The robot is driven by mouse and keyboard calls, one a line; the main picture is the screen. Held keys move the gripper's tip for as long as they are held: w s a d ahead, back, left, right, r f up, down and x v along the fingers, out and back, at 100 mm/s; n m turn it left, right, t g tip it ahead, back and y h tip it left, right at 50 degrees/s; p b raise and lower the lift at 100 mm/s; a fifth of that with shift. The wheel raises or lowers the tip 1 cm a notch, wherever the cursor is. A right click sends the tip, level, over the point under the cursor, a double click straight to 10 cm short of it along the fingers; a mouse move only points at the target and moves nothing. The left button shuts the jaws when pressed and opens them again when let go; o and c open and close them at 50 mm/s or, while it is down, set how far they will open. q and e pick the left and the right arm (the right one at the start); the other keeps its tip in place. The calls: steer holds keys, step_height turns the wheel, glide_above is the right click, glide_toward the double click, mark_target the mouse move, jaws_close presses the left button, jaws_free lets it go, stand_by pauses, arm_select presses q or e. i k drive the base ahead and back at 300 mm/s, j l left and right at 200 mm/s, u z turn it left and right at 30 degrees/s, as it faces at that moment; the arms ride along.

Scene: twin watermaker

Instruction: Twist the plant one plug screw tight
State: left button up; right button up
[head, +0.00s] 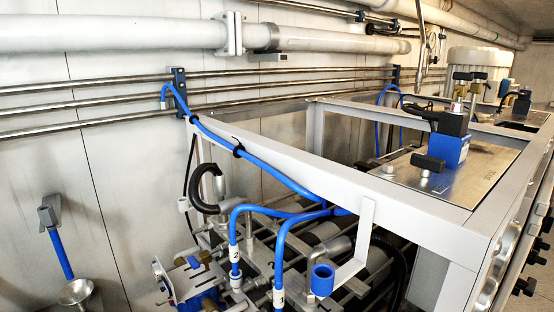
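A blue valve block (450,150) stands on a bare metal plate (490,165) at the right of the head view. A black plug (452,122) sits on top of it, with a dark cable leading off to the left. A small light-coloured fitting with a reddish top (456,106) shows at the plug. I cannot make out the plug screw clearly or tell how tight it is. A black block (428,162) sticks out at the front left of the valve. Neither of my grippers is in view.
A light grey frame (400,205) surrounds the plate. Blue hoses (270,175) run over pipework below it. A similar black plug (522,96) shows farther back.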

mark_target(455, 106)
steer(key=k+l, duration=0.95)
steer(key=l, duration=0.15)
